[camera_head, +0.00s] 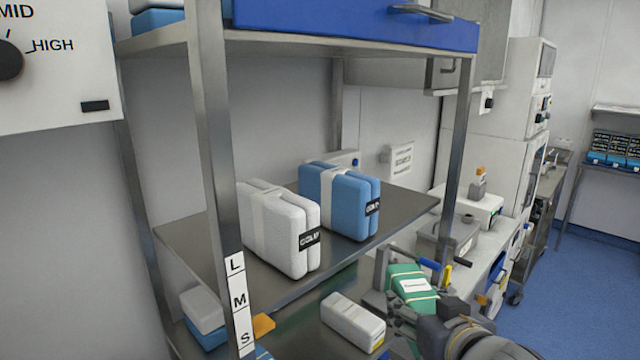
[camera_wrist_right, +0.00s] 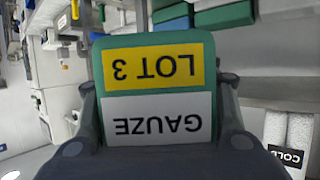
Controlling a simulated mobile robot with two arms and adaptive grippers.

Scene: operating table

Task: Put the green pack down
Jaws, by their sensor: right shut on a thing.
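The green pack (camera_head: 408,279) is in my right gripper (camera_head: 414,284) at the lower right of the head view, in front of the shelf rack's right side. In the right wrist view the green pack (camera_wrist_right: 152,91) fills the middle, with a yellow "LOT 3" label and a white "GAUZE" label, both upside down. The fingers of my right gripper (camera_wrist_right: 158,108) close on its two sides. What is directly under the pack cannot be told. My left gripper is not in view.
The middle shelf (camera_head: 370,228) holds a white pack (camera_head: 275,225) and a blue pack (camera_head: 340,200), with bare room to their right. A white box (camera_head: 352,322) lies on the lower shelf. Metal posts (camera_head: 458,150) frame the rack. A counter with equipment (camera_head: 478,212) stands right.

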